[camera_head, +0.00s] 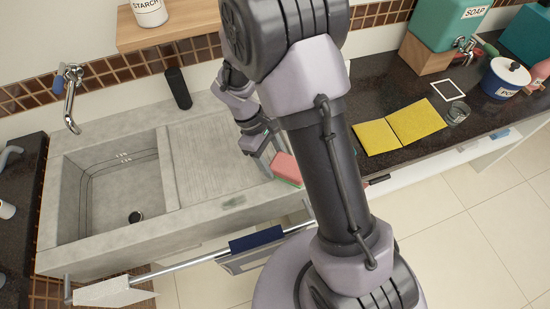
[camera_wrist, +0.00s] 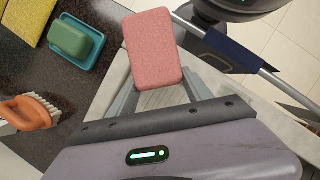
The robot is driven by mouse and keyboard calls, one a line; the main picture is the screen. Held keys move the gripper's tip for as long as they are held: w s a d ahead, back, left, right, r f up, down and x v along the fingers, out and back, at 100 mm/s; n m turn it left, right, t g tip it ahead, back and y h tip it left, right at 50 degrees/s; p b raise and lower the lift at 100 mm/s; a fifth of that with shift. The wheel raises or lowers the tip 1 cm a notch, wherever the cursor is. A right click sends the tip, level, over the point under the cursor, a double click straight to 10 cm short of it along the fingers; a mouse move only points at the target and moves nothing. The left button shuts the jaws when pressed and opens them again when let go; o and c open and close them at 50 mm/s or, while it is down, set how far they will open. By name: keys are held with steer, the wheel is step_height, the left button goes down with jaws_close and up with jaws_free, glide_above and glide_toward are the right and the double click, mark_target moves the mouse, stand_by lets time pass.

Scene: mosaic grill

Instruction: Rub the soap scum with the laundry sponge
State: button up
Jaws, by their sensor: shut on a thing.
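The laundry sponge is a pink block (camera_head: 286,168) with a thin green layer underneath, also large in the wrist view (camera_wrist: 153,48). My gripper (camera_head: 270,148) is shut on it, and its two fingers (camera_wrist: 158,88) reach to the sponge's near end in the wrist view. The sponge is over the right part of the grey counter by the sink; I cannot tell if it touches the surface. A dull greenish smudge, likely the soap scum (camera_head: 233,201), lies on the counter's front strip, left of and nearer than the sponge. The two are apart.
The sink basin (camera_head: 135,212) opens at left, with a tap (camera_head: 70,100) behind. A rail holding a blue cloth (camera_head: 256,239) runs along the front. Yellow cloths (camera_head: 416,122) lie on the dark counter. The wrist view shows green soap in a dish (camera_wrist: 70,38) and an orange-handled brush (camera_wrist: 28,112).

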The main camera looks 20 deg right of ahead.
steer(key=shift+r+p, duration=1.35)
steer(key=shift+r, duration=0.45)
